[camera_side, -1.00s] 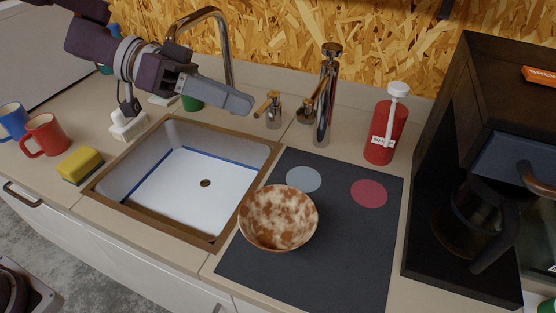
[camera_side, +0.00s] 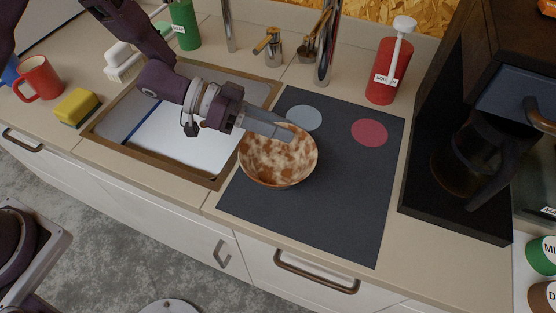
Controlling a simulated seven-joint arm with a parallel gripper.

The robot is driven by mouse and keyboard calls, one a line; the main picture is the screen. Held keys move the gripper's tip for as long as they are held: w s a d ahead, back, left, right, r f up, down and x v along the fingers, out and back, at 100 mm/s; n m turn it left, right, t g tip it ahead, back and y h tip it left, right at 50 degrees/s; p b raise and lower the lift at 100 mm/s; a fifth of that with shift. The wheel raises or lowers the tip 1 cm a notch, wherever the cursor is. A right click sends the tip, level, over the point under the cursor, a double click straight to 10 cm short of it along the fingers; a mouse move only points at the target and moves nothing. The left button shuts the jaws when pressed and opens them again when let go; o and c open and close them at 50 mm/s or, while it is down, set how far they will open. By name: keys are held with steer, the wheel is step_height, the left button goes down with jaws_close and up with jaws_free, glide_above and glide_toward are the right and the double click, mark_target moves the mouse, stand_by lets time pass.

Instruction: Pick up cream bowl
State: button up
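The cream bowl (camera_side: 280,162), mottled with brown and cream, stands upright on the dark mat (camera_side: 325,205) to the right of the sink. My gripper (camera_side: 284,132) reaches in from the left with its grey fingers at the bowl's back-left rim, overlapping it in the picture. I cannot tell whether the fingers touch the rim or hover above it. The fingers look like one piece from this side, so their gap is hidden.
A sink (camera_side: 160,150) lies under my arm. A red soap bottle (camera_side: 389,70) and metal tap parts (camera_side: 328,45) stand behind the mat. A coffee machine (camera_side: 480,130) stands at the right. A yellow sponge (camera_side: 76,106) and red mug (camera_side: 40,78) sit left. The mat's front is clear.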

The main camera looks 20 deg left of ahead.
jaws_close()
stand_by(1.4)
